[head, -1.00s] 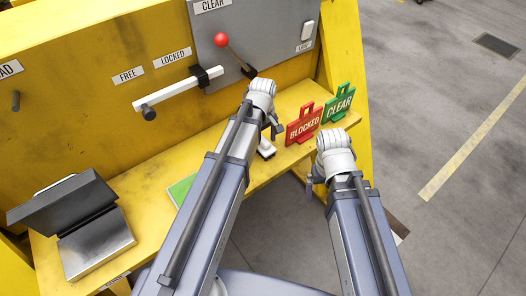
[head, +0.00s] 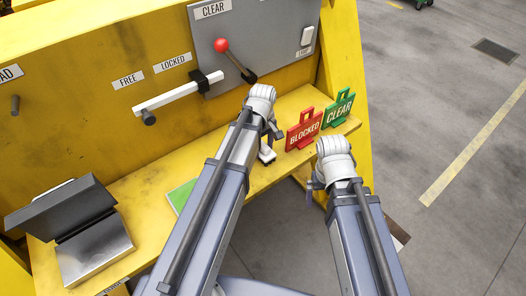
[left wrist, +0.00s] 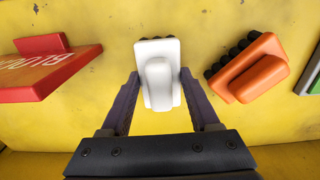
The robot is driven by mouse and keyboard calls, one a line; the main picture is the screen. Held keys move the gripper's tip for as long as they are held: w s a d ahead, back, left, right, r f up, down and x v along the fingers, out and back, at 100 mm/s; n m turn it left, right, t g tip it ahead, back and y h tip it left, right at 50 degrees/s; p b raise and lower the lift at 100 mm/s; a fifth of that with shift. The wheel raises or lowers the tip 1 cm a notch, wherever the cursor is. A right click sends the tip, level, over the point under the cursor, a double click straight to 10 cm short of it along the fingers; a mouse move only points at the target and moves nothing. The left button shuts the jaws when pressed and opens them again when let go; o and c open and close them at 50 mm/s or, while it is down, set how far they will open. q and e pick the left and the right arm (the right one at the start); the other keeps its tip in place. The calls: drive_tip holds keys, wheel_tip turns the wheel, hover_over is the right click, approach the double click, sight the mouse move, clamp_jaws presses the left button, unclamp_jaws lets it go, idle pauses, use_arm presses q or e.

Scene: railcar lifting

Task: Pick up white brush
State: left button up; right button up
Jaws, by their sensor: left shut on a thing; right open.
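The white brush (left wrist: 158,72) stands on the yellow shelf in the left wrist view, between the two dark fingers of my left gripper (left wrist: 160,78). My left gripper is shut on it. In the head view the brush (head: 267,155) shows just below my left gripper (head: 272,136), partly hidden by the arm. My right gripper (head: 313,188) is open and empty, in front of the shelf's right end.
An orange brush (left wrist: 250,68) lies close right of the white one in the wrist view. Red BLOCKED (head: 303,133) and green CLEAR (head: 339,109) signs stand to the right. A grey hinged box (head: 95,252) and a green item (head: 181,194) lie left on the shelf (head: 145,190).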

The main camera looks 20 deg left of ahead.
sight(263, 144)
use_arm(q)
clamp_jaws()
wheel_tip(263, 144, up, 10)
drive_tip(key=p, duration=1)
drive_tip(key=o, duration=0.7)
unclamp_jaws()
drive_tip(key=shift+c, duration=0.2)
drive_tip(key=c, duration=0.7)
